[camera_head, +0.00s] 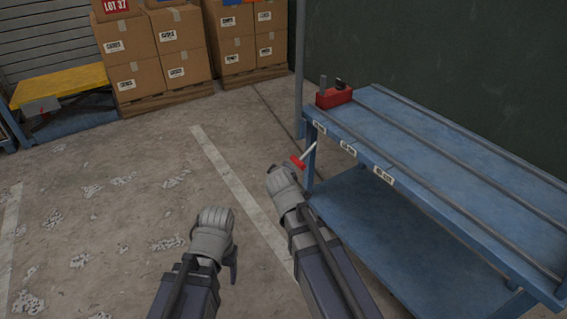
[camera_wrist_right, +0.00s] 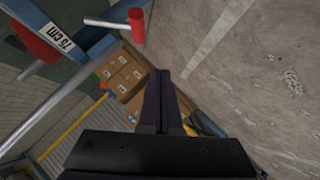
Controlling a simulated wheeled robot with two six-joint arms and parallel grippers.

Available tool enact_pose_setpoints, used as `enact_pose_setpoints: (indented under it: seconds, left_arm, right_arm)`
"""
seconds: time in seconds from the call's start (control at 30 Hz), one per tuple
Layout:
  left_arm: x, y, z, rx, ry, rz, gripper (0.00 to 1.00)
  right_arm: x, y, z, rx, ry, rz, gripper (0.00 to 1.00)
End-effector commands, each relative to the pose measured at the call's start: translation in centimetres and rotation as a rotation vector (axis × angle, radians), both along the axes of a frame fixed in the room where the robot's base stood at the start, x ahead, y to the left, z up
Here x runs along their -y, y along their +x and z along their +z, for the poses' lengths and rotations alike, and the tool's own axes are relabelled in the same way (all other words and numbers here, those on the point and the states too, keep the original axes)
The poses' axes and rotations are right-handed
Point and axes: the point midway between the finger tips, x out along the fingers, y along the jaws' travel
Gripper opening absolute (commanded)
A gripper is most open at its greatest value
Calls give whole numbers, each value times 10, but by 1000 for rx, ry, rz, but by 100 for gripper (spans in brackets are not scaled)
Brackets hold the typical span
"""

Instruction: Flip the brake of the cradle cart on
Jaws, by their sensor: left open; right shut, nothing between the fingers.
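The blue cradle cart (camera_head: 450,165) stands at the right, with rails along its top and a lower shelf. A lever with a pale rod and a red grip (camera_head: 298,162) sticks out from its near left leg, slanting down to the left. The red grip also shows in the right wrist view (camera_wrist_right: 137,25), beyond the fingertips. My right gripper (camera_head: 277,174) is shut and empty, just below and left of the red grip, with a small gap in the wrist view. My left gripper (camera_head: 214,218) is open and empty, over bare floor left of the cart.
A red block with upright pegs (camera_head: 334,97) sits on the cart's far left corner. White labels run along the cart's edge. Boxes on pallets (camera_head: 160,60) and a yellow-topped platform (camera_head: 60,84) stand at the back. The concrete floor (camera_head: 110,200) at left is clear.

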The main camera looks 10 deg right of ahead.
Motion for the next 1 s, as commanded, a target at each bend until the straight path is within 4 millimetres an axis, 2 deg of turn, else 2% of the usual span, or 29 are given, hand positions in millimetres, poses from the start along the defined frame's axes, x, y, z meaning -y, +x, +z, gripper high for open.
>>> enact_pose_setpoints:
  seconds: [0.03,0.1,0.23,0.87,0.97,1.0]
  left_arm:
    - [0,0,5,0,0,-1,64]
    - [0,0,8,0,0,-1,64]
    - [0,0,10,0,0,-2,64]
    - [0,0,12,0,0,-3,64]
    - [0,0,16,0,0,-3,64]
    - [0,0,20,0,0,-3,64]
  right_arm:
    - [-2,-10,5,0,-1,2,0]
    - [-5,-16,8,-1,1,1,0]
    - [-9,-23,10,-1,0,1,0]
    - [-11,-27,10,-10,6,-4,0]
    - [-17,-42,1,-78,43,-34,0]
    - [-22,-53,-5,-129,68,-54,0]
